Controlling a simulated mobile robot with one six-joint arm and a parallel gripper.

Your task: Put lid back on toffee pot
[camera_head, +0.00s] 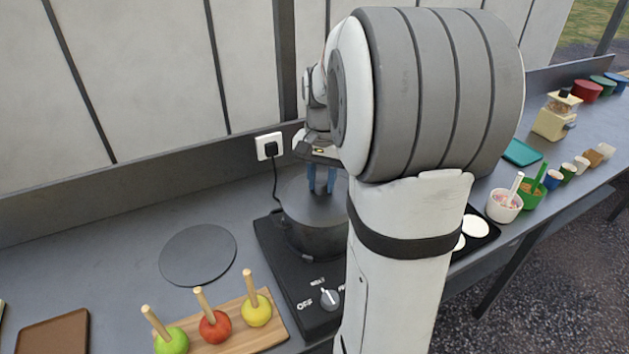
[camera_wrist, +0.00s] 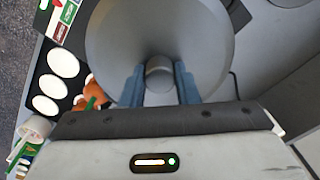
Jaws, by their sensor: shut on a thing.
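My gripper (camera_head: 321,187) points down over the hob, its blue fingers shut on the knob of the grey pot lid (camera_head: 298,193). In the wrist view the round lid (camera_wrist: 115,45) spreads out beyond the fingers (camera_wrist: 160,84), with the knob (camera_wrist: 160,68) between them. The dark toffee pot (camera_head: 312,236) stands on the black hob, directly under the lid. The lid looks level and close to the pot's rim; I cannot tell whether it touches. My arm hides the pot's right side, and the lid hides its inside.
The black hob (camera_head: 287,270) has a dial in front and a cable to a wall socket (camera_head: 268,146). A bare grey disc (camera_head: 198,255) lies to the left. Apples on sticks stand on a wooden board (camera_head: 272,322). Tubs and cups (camera_head: 504,206) stand at right.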

